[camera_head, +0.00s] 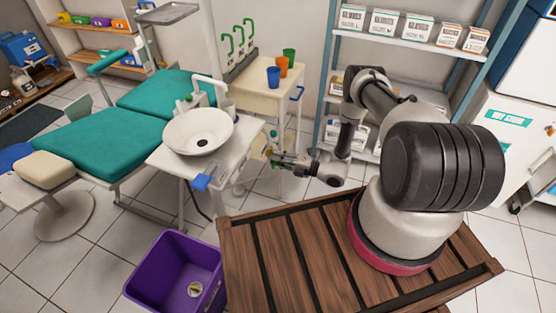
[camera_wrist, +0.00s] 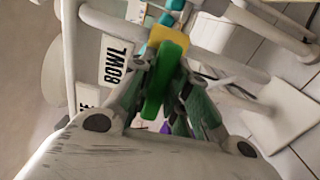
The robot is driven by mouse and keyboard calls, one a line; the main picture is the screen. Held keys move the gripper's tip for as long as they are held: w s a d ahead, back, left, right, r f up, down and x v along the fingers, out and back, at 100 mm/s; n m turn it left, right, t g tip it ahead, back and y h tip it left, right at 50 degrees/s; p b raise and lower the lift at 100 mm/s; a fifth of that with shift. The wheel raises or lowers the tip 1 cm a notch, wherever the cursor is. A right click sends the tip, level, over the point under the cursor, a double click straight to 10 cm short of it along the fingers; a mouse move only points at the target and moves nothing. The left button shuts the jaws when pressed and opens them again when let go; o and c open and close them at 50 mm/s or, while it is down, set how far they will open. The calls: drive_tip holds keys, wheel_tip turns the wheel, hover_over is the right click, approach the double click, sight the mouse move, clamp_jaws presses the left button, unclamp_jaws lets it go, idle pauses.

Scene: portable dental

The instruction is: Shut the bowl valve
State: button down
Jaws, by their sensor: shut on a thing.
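A white label reading BOWL (camera_wrist: 116,60) is on a pale pipe frame in the wrist view. Beside it a green lever handle (camera_wrist: 164,80), the bowl valve's handle, stands between the fingers of my gripper (camera_wrist: 165,95). My gripper is shut on this handle. A yellow part (camera_wrist: 171,38) shows at the far end of the handle. In the head view my gripper (camera_head: 278,157) reaches to the right side of the white basin stand (camera_head: 222,165). The handle is too small and covered to make out there.
A second label (camera_wrist: 87,97), mostly hidden, sits below the BOWL label. The white bowl (camera_head: 190,138) is on top of the stand. A small cart (camera_head: 262,97) with cups stands behind. A purple bin (camera_head: 165,262) is on the floor in front.

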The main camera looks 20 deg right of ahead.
drive_tip(key=shift+d+m, duration=0.1)
drive_tip(key=shift+m, duration=0.2)
drive_tip(key=c, duration=1.4)
unclamp_jaws()
drive_tip(key=shift+o, duration=0.2)
drive_tip(key=v, duration=1.2)
